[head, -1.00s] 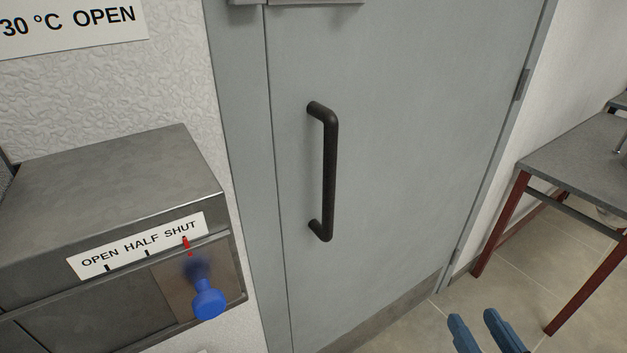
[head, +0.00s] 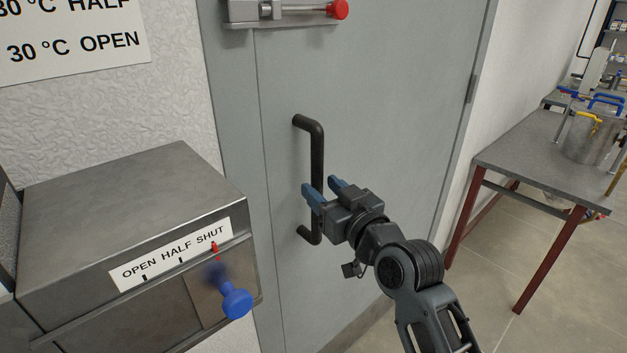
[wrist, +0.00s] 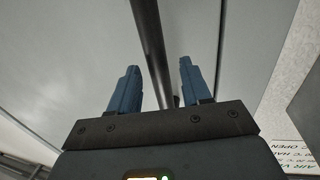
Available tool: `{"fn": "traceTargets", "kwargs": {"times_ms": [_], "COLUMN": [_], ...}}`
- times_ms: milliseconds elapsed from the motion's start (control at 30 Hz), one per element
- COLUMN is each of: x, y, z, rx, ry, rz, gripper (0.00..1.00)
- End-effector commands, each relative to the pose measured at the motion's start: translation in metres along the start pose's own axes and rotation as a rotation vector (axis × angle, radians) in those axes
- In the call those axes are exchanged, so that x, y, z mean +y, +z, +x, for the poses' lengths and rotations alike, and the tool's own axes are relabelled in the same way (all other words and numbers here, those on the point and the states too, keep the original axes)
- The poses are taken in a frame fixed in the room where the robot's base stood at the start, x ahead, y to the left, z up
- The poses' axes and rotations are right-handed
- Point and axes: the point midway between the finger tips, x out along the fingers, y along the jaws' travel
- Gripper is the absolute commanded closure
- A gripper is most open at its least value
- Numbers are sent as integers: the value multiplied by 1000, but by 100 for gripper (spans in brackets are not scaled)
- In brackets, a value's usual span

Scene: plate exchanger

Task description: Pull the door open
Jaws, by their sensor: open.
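The grey door (head: 385,90) looks closed in its frame in the head view. A black vertical bar handle (head: 317,150) is fixed on its left side. My gripper (head: 324,188) is open at the lower half of the handle, with its blue fingers pointing toward the door. In the wrist view the handle (wrist: 150,50) runs between the two open fingers of my gripper (wrist: 157,80), with gaps on both sides. A latch with a red knob (head: 340,9) is on the door's upper left, partly cut off by the picture's top edge.
A metal box (head: 130,215) with a blue-knobbed lever (head: 235,302) juts out left of the door; its red pointer is at SHUT. A grey table (head: 545,150) with red legs and a steel pot (head: 590,140) stands at the right. Tiled floor lies between.

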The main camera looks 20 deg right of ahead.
Motion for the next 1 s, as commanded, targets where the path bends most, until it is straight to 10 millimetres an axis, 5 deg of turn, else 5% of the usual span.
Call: {"fn": "traceTargets", "kwargs": {"times_ms": [200, 567, 1000], "x": [0, 0, 0], "y": [-1, 0, 0], "z": [25, 31, 30], "rx": [1, 1, 1], "ry": [1, 1, 1], "rz": [1, 0, 0], "gripper": [52, 52, 93]}}
